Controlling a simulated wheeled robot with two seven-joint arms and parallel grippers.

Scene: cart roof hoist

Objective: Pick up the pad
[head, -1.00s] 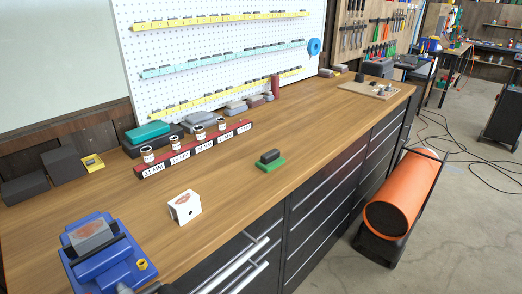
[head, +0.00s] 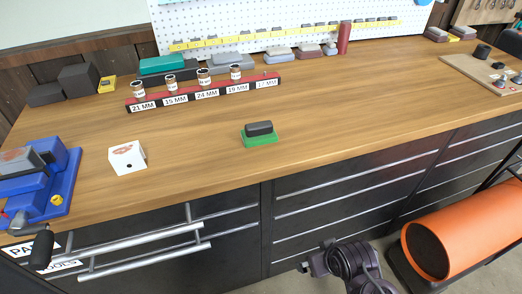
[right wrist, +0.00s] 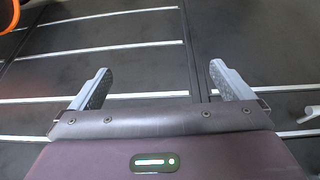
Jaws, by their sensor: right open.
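The pad (head: 260,138) is a green slab with a black block on top. It sits on the wooden workbench (head: 200,155) near its front edge, in the middle of the head view. Part of my right arm shows low in the head view, in front of the drawers and below the bench top, well apart from the pad. In the right wrist view my right gripper (right wrist: 162,84) is open and empty, its two fingers spread in front of dark drawer fronts. The pad is not in the right wrist view. My left gripper is in neither view.
A white box (head: 127,158) and a blue vise (head: 62,182) stand left of the pad. A red labelled socket rack (head: 205,92) lies behind it. Drawer handles (head: 150,236) stick out below the bench. An orange cylinder (head: 470,235) is at the right. Bench around the pad is clear.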

